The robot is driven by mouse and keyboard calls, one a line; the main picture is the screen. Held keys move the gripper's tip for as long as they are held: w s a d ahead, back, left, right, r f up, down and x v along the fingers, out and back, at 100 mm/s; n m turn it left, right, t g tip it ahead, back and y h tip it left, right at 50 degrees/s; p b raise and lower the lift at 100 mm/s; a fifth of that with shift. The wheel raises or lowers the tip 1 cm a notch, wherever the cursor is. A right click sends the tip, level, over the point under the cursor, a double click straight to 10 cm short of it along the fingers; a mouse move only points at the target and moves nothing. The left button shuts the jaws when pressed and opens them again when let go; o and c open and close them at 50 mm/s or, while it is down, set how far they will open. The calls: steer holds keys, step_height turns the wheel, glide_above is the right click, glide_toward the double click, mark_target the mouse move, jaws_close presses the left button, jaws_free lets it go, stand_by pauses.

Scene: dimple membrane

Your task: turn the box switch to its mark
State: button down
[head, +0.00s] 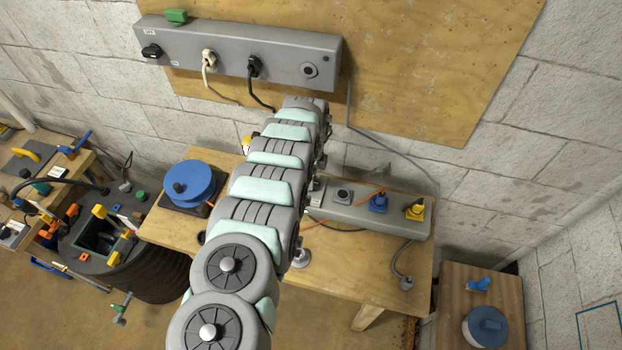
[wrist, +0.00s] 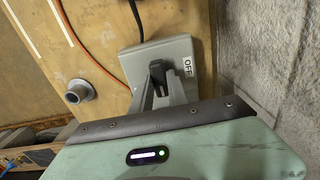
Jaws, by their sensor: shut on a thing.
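The box switch (wrist: 150,55) is a grey box in the wrist view, with a white label reading OFF on its right side. Its dark knob (wrist: 158,70) sits between the fingers of my gripper (wrist: 161,82), which is shut on it. The fingers partly cover the knob, and I cannot tell exactly which way it points. No mark other than the OFF label is clear. In the head view my arm hides the gripper, and I cannot make out the switch there.
In the wrist view a grey round fitting (wrist: 79,91) stands left of the box, near an orange cable (wrist: 82,42); a pale wall (wrist: 265,55) is close on the right. In the head view a grey socket strip (head: 370,217) lies on the table, right of a blue reel (head: 188,181).

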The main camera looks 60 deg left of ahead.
stand_by(0.3)
steer(key=c, duration=1.3)
jaws_free()
steer(key=shift+r, duration=0.1)
step_height(320, 180, up, 11)
steer(key=shift+f+b, duration=0.2)
steer(key=shift+b, duration=0.45)
